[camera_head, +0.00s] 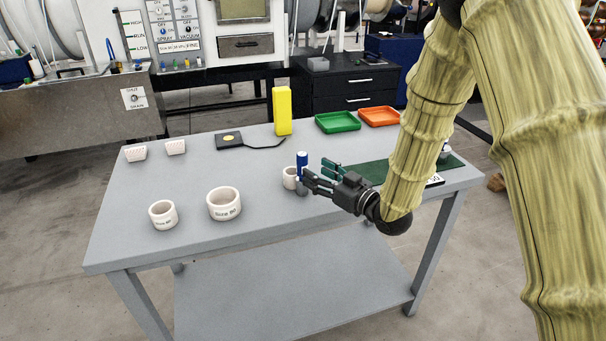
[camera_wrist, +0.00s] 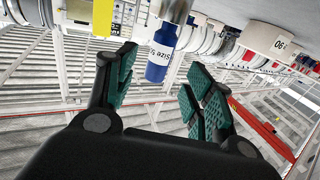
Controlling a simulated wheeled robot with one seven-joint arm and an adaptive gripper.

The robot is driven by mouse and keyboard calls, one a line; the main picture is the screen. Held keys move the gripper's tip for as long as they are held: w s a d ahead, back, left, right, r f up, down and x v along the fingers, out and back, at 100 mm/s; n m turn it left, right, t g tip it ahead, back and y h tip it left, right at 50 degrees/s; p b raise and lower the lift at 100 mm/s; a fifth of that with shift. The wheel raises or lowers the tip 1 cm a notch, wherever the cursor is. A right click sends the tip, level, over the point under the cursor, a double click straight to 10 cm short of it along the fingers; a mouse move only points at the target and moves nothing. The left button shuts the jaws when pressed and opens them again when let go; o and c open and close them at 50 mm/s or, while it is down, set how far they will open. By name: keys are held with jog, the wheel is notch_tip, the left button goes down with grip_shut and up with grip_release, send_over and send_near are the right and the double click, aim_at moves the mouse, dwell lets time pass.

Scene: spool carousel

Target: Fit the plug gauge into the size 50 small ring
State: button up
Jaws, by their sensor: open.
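The plug gauge (camera_head: 302,160), with a blue handle above a metal end, stands upright near the table's middle. It also shows upside down in the wrist view (camera_wrist: 161,50), with a white size label. My gripper (camera_head: 316,168) is open, its fingertips close to the gauge. In the wrist view the gauge appears between the fingertips or just beyond them, and is not clasped.
A yellow block (camera_head: 282,110), a black device (camera_head: 229,140), green (camera_head: 337,122) and orange (camera_head: 379,116) trays and two white blocks are further back. A green mat (camera_head: 371,171) lies behind my gripper.

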aim_at(302, 165)
jog(key=shift+p+x, duration=0.95)
jog(key=shift+x, duration=2.4)
jog(key=shift+f, duration=0.15)
grip_shut()
